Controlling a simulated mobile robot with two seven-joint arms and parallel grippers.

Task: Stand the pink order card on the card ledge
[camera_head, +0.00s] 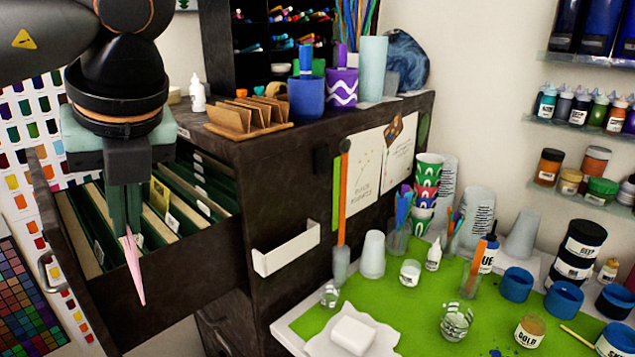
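The pink order card (134,268) hangs from my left gripper (126,228) at the left of the head view. The gripper points down and its fingers are closed on the card's upper end. The card shows as a narrow pink sliver, nearly edge-on, hanging in front of the open drawer. A white ledge (286,250), which looks like the card ledge, is fixed to the side of the dark cabinet, to the right of the card and apart from it. The ledge looks empty. My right gripper is not in view.
The open drawer (150,285) with green hanging files lies behind my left gripper. A wooden rack (247,118) and cups stand on the cabinet (270,160). An orange stick (341,200) rises right of the ledge. The green mat (400,300) holds several jars and cups.

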